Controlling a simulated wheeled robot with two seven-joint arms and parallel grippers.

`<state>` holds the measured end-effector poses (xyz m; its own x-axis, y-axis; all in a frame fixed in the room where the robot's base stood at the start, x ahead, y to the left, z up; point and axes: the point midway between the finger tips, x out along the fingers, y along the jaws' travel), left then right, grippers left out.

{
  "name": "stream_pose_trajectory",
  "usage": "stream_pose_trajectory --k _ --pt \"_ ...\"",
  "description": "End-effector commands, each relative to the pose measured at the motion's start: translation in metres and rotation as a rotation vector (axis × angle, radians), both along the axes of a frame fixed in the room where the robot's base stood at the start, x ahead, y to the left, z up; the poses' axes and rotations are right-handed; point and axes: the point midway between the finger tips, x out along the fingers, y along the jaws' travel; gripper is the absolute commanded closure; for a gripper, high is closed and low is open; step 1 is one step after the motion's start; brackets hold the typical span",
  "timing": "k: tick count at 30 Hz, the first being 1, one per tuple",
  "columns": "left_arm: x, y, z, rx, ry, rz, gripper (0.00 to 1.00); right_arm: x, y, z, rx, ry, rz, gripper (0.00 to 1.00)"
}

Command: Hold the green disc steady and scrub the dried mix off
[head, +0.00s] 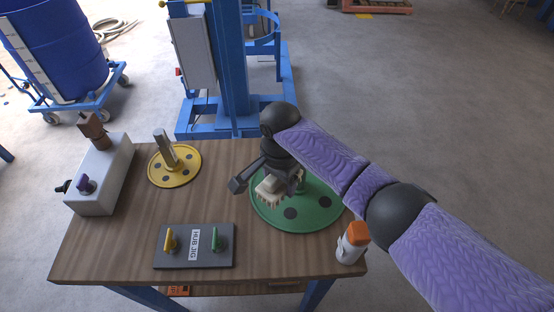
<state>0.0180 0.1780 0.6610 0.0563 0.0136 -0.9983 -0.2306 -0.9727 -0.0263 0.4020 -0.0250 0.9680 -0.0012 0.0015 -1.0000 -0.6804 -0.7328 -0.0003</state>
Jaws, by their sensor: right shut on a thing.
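The green disc (318,213) lies flat on the right part of the wooden table, with dark round spots on its face. My right gripper (283,180) reaches in from the right and is over the disc's upper left part. It is shut on a pale cream block with a toothed lower edge, which looks like a scrub brush (269,190). The block is at or just above the disc; I cannot tell if it touches. My gripper and the brush hide the disc's hub area. I cannot make out dried mix for certain. My left gripper is not in view.
A yellow disc (186,174) with a grey shaft lies at the back left. A dark board (208,258) labelled HUB JIG is at the front. A grey box (103,178) stands at the left edge. A white bottle with an orange cap (352,246) stands near the right front corner.

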Motion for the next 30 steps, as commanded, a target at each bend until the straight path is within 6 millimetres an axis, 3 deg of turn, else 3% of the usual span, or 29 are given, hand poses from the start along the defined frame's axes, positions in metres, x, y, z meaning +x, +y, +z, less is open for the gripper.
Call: stream_pose_trajectory --k 15,26,30 --pt "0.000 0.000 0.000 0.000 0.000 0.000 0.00 -0.008 -0.008 -0.054 0.000 0.003 -0.038 0.74" --pt "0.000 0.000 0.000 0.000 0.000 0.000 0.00 -0.008 -0.009 -0.060 0.001 0.001 -0.037 0.74" --pt "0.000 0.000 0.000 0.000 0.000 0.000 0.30 -0.008 -0.009 -0.060 0.001 0.001 -0.037 0.74"
